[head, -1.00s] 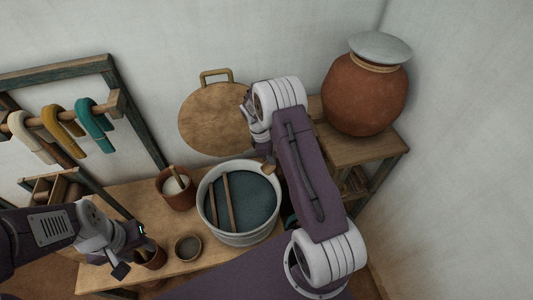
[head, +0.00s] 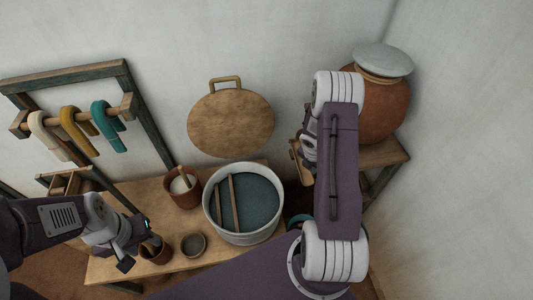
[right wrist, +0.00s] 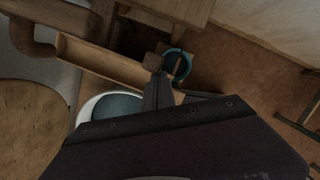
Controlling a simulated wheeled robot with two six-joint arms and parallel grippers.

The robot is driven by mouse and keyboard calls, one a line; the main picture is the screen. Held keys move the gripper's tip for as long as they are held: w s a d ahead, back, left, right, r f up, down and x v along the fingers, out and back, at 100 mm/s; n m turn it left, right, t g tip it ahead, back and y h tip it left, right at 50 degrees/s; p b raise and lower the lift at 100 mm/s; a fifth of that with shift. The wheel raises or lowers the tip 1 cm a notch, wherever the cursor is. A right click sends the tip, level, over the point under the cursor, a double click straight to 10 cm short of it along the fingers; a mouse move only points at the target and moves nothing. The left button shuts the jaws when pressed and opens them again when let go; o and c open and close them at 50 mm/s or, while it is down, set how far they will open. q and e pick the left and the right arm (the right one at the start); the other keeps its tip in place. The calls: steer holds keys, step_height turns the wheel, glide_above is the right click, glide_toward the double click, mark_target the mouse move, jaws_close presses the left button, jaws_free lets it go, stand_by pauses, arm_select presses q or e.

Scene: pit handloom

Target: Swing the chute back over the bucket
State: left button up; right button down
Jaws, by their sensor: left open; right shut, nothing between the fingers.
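The chute (right wrist: 105,62) is a wooden trough running from upper left to centre in the right wrist view; a small piece of wood (head: 296,158) beside my right arm in the head view looks like its end. A round teal-rimmed bucket (right wrist: 187,68) is just beyond the chute's end; a sliver of teal (head: 298,219) shows in the head view. I cannot tell whether the chute's end is over it. My right gripper (right wrist: 162,78) is shut and empty, against or close beside the chute's end. My left gripper (head: 138,250) is open, by a small brown pot.
A white tub (head: 213,222) of dark blue liquid stands on the wooden bench (head: 150,205), with a cream-filled pot (head: 183,190) and small bowl (head: 193,244). A lidded clay jar (head: 385,108) sits on a shelf at right. A round board (head: 230,122) leans on the wall.

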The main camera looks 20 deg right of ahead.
steer(key=d+n+p, duration=0.1)
steer(key=d+n, duration=0.1)
steer(key=d, duration=0.1)
steer(key=shift+s+r+p, duration=0.1)
steer(key=shift+p, duration=0.3)
steer(key=shift+d+r+t, duration=0.1)
steer(key=shift+d+t, duration=0.05)
steer(key=shift+t, duration=0.15)
